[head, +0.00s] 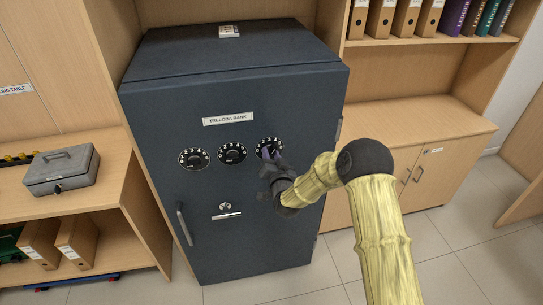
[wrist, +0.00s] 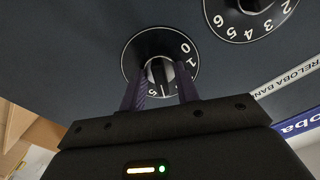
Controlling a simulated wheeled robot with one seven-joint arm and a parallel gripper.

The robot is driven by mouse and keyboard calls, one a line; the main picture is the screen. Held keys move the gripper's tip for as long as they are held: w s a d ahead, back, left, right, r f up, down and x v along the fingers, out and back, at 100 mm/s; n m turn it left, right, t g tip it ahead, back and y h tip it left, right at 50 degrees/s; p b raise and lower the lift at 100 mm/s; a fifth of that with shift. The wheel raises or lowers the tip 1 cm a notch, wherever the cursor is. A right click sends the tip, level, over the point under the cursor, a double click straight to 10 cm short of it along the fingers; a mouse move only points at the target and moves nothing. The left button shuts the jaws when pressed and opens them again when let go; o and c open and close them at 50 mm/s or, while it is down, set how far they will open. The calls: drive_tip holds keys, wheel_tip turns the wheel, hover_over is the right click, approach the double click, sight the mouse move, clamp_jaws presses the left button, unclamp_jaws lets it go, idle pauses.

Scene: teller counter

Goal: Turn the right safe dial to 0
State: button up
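The right safe dial (head: 269,148) is the rightmost of three black dials on the dark safe door. In the wrist view the dial (wrist: 138,50) shows a 0 and a 1 at its right side and a 5 near the bottom; other digits are hidden by my fingers. Its grey knob (wrist: 158,72) stands in the middle. My gripper (head: 268,157) is at this dial. In the wrist view its two purple fingers (wrist: 159,78) are apart, one on either side of the knob, with a narrow gap seeming to show. I cannot tell which digit the knob points to.
The middle dial (head: 232,153) and left dial (head: 194,159) sit close beside it. Below are a small keyhole handle (head: 226,212) and a door handle (head: 184,226). A grey cash box (head: 62,170) stands on the left shelf. A wooden cabinet (head: 440,165) stands at the right.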

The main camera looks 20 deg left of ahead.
clamp_jaws()
drive_tip(key=shift+n+b, duration=0.4)
drive_tip(key=shift+b, duration=0.2)
drive_tip(key=n+b, duration=0.4)
drive_tip(key=b, duration=0.1)
drive_tip(key=shift+f, duration=0.2)
drive_tip(key=n+b, duration=0.5)
drive_tip(key=n, duration=0.1)
drive_tip(key=shift+n+b, duration=0.4)
drive_tip(key=n+b, duration=0.4)
drive_tip(key=n, duration=0.2)
drive_tip(key=n+b, duration=0.1)
drive_tip(key=n, duration=0.2)
drive_tip(key=n+b, duration=0.2)
drive_tip(key=n, duration=0.1)
drive_tip(key=shift+r+n, duration=0.2)
drive_tip(key=shift+n, duration=0.1)
